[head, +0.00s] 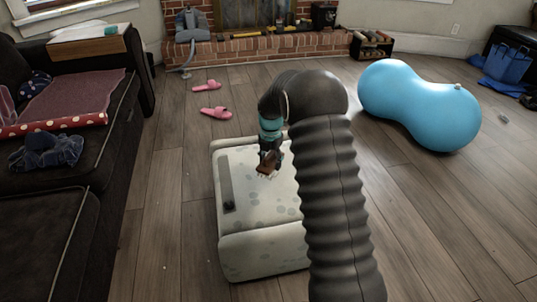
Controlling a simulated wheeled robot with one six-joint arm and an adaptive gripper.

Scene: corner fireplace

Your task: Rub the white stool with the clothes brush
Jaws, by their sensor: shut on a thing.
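The white stool (262,243) is a low, pale block with grey spots, standing on the wooden floor in the middle of the head view. My gripper (269,158) points down over the stool's top, towards its far side. It is shut on a brown clothes brush (267,163), and pale bristles show at the brush's lower edge. The brush is at or just above the stool's top; I cannot tell whether it touches. My arm hides the stool's right part.
A blue peanut-shaped ball (420,105) lies to the right. Pink slippers (216,113) lie on the floor beyond the stool. A dark sofa (118,150) fills the left. A brick hearth (250,48) with a grey vacuum cleaner (191,25) is at the back.

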